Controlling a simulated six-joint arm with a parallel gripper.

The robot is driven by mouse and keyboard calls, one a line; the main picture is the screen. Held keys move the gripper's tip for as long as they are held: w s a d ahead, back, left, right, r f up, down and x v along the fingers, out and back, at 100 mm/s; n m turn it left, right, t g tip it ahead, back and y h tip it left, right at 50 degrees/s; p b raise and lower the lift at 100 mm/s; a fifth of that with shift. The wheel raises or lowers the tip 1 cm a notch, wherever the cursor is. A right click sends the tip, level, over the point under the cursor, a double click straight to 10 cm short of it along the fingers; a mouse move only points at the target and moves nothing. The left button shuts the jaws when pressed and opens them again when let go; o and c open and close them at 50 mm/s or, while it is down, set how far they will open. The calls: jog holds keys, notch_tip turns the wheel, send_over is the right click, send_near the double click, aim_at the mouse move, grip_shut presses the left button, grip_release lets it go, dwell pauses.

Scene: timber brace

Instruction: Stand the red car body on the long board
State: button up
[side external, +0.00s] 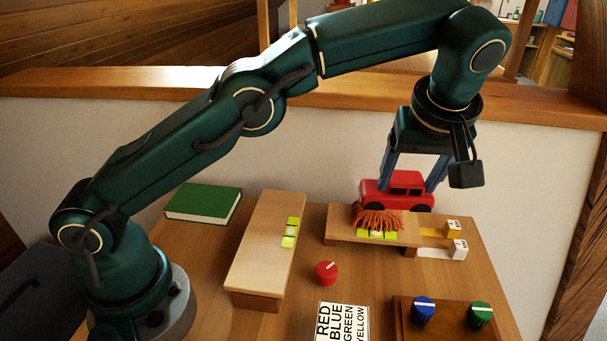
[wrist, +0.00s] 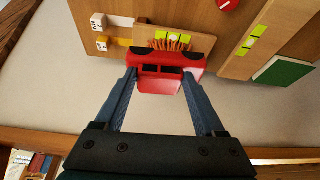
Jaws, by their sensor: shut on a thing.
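The red car body (side external: 398,187) is between the two fingers of my gripper (side external: 410,188), which is shut on it. The car is upright, over the back of the shorter board (side external: 345,228); I cannot tell whether it touches it. An orange bristle tuft (side external: 378,219) shows under and in front of the car. In the wrist view the car (wrist: 162,78) sits between the fingertips of my gripper (wrist: 158,76), with the bristles (wrist: 172,43) beyond it. The long board (side external: 262,235) lies to the left, its top bare except for yellow-green squares (side external: 290,232).
A green book (side external: 204,203) lies at the back left. A red knob (side external: 326,272) stands between the boards. A colour-word card (side external: 342,322) and a wooden box (side external: 450,318) with blue and green knobs are in front.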

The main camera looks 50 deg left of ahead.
jog(key=s+a+r+n+g+y, duration=0.1)
jog(key=s+a+r+n, duration=0.15)
jog(key=a, duration=0.55)
jog(key=s+a+r+n, duration=0.2)
jog(key=s+a+r, duration=0.15)
jog(key=a, duration=0.45)
jog(key=s+a+f+n+g, duration=0.1)
jog(key=s+a+n, duration=0.1)
jog(key=s+a, duration=0.35)
jog(key=s+a+f+n+g, duration=0.1)
jog(key=s+a+n, duration=0.1)
jog(key=s, duration=0.6)
send_over(275, 234)
notch_tip(275, 234, down, 7)
jog(key=shift+d+f, duration=0.1)
jog(key=shift+f, duration=1.85)
jog(key=o, duration=1.4)
jog(key=shift+f, duration=0.15)
